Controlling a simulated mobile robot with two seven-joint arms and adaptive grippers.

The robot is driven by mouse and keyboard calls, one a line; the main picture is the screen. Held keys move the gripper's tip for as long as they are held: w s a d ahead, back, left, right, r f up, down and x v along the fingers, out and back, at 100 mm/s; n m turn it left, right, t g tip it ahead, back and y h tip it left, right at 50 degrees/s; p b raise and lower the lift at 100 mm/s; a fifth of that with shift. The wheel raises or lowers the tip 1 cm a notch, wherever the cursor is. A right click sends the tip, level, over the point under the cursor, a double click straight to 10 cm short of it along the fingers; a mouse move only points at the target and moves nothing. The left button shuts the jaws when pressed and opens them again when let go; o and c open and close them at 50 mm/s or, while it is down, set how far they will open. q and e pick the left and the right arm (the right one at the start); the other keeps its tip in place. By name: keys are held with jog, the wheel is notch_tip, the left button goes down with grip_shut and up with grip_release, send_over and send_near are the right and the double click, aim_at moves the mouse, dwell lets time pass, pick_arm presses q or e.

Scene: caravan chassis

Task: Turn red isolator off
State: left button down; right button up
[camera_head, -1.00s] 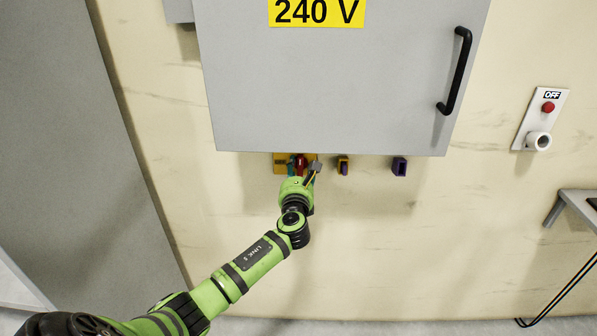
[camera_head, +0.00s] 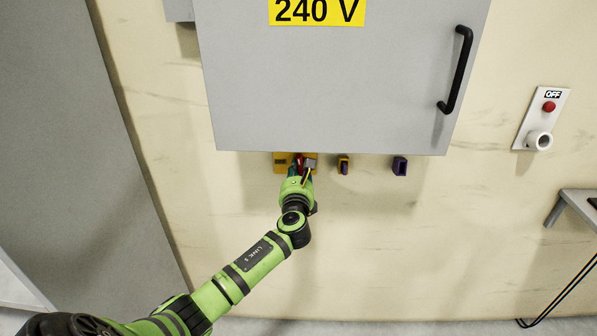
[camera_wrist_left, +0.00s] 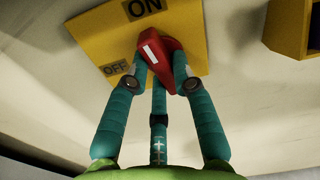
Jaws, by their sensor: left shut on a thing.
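The red isolator handle (camera_wrist_left: 158,60) sits on a yellow plate (camera_wrist_left: 195,35) in the left wrist view. The plate has an ON label at the top and an OFF label at the left. The handle is tilted, its white mark toward the upper left, between the two labels. My left gripper (camera_wrist_left: 162,78) has its teal fingers closed around the handle. In the head view, my left gripper (camera_head: 299,170) reaches up to the red handle (camera_head: 299,159) below the grey cabinet, partly covering the plate (camera_head: 280,163). My right gripper is not in view.
The grey 240 V cabinet (camera_head: 330,90) hangs just above the isolator. An OFF panel (camera_head: 541,118) is on the wall at right. The wall below is clear.

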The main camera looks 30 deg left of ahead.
pick_arm(q)
jog(key=n+b, duration=0.1)
jog(key=n, duration=0.5)
jog(key=shift+w+d+f+b, duration=0.1)
jog(key=shift+d+f+b, duration=0.1)
jog(key=shift+b, duration=0.2)
jog(key=n+b, duration=0.1)
jog(key=n, duration=0.3)
jog(key=n+b, duration=0.1)
jog(key=n, duration=0.2)
jog(key=shift+w+d, duration=0.1)
jog(key=shift+n+b, duration=0.45)
jog(key=shift+n, duration=0.65)
jog(key=shift+r+n, duration=0.1)
jog(key=shift+n, duration=0.3)
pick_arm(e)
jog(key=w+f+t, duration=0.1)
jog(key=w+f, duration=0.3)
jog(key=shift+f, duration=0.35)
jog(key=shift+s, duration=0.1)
